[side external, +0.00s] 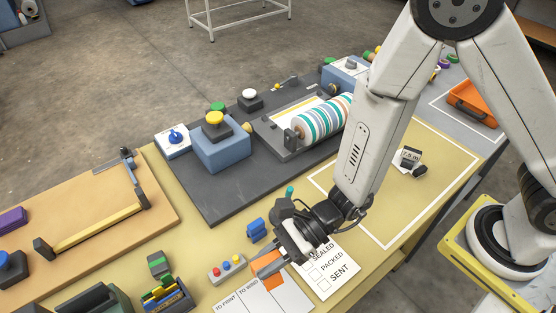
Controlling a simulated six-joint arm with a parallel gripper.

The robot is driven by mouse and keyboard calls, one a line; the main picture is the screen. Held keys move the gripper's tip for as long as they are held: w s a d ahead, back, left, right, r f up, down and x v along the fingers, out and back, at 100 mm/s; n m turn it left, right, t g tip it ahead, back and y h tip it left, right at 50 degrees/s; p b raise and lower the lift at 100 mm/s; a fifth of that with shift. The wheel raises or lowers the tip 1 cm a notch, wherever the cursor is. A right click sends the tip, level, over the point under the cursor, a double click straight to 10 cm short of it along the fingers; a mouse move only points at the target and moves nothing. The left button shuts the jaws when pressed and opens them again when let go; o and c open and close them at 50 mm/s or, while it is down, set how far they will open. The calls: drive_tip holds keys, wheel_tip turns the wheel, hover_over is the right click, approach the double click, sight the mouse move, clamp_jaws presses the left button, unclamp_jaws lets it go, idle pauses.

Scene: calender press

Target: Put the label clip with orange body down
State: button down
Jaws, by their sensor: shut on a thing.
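My gripper (264,267) reaches down to the left over the front of the table. It is shut on the label clip with orange body (268,281). Orange shows around and below the fingers; the rest of the clip is hidden by them. The clip is over the white sheet (243,300) marked TO PRINT and TO BIND. I cannot tell whether it touches the sheet.
Right of my gripper lies a checklist card (340,277) reading SEALED, PACKED, SENT. Left are a button box (227,269), a blue block (257,231) and a bin of clips (167,297). Behind stands the striped roller (322,117). The white-outlined area (400,215) is mostly clear.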

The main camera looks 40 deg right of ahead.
drive_tip(key=s+d+f+n+g+h, duration=0.1)
drive_tip(key=s+d+n+g+h, duration=0.4)
drive_tip(key=d, duration=0.6)
drive_tip(key=s+d+f+n+g+h, duration=0.1)
drive_tip(key=s+d+n+g+h, duration=0.3)
drive_tip(key=d+n, duration=0.55)
drive_tip(key=s+d+n+g+h, duration=0.35)
drive_tip(key=d+g, duration=0.25)
drive_tip(key=d, duration=0.6)
drive_tip(key=w+d+n+t+h, duration=0.3)
drive_tip(key=d+n, duration=0.3)
drive_tip(key=d, duration=0.5)
drive_tip(key=w+d+n+t+h, duration=0.4)
drive_tip(key=d+n+t+h, duration=0.2)
drive_tip(key=d, duration=0.6)
drive_tip(key=w+d+n+t+h, duration=0.4)
drive_tip(key=d+n, duration=0.3)
drive_tip(key=d, duration=0.5)
drive_tip(key=shift+h, duration=0.65)
drive_tip(key=shift+d+f, duration=0.1)
drive_tip(key=shift+f, duration=0.1)
drive_tip(key=shift+f, duration=2.15)
